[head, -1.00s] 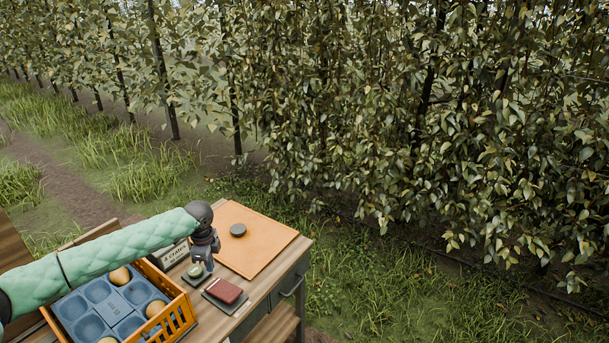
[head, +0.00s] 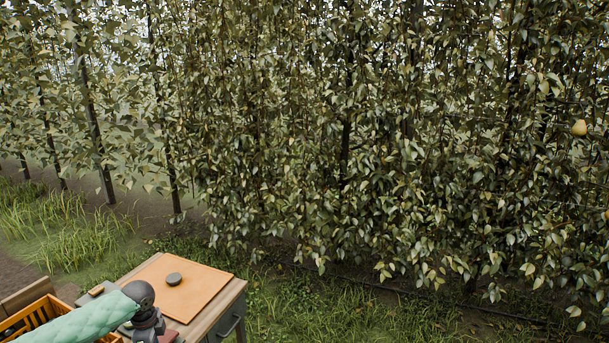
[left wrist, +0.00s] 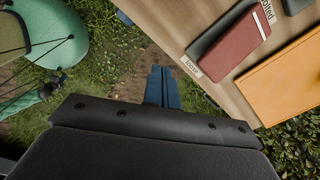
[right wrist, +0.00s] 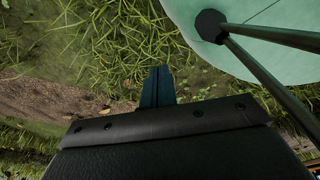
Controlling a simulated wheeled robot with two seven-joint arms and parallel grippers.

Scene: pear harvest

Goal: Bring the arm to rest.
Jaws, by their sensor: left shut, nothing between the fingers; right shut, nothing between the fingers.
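My left arm, in a green quilted sleeve (head: 85,322), comes in low at the left of the head view. Its dark wrist hangs at the front left of the table, and the fingertips are cut off or hidden there. In the left wrist view my left gripper (left wrist: 162,85) is shut and empty, pointing past the table edge over grass and soil. My right gripper (right wrist: 157,82) shows only in the right wrist view. It is shut and empty above grass and a strip of bare soil.
The wooden table (head: 225,305) carries an orange board (head: 190,292) with a dark round disc (head: 174,279). A red book (left wrist: 238,45) lies near the table edge. An orange crate (head: 38,312) is partly behind my left arm. A leafy tree row with a yellow pear (head: 579,128) stands behind.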

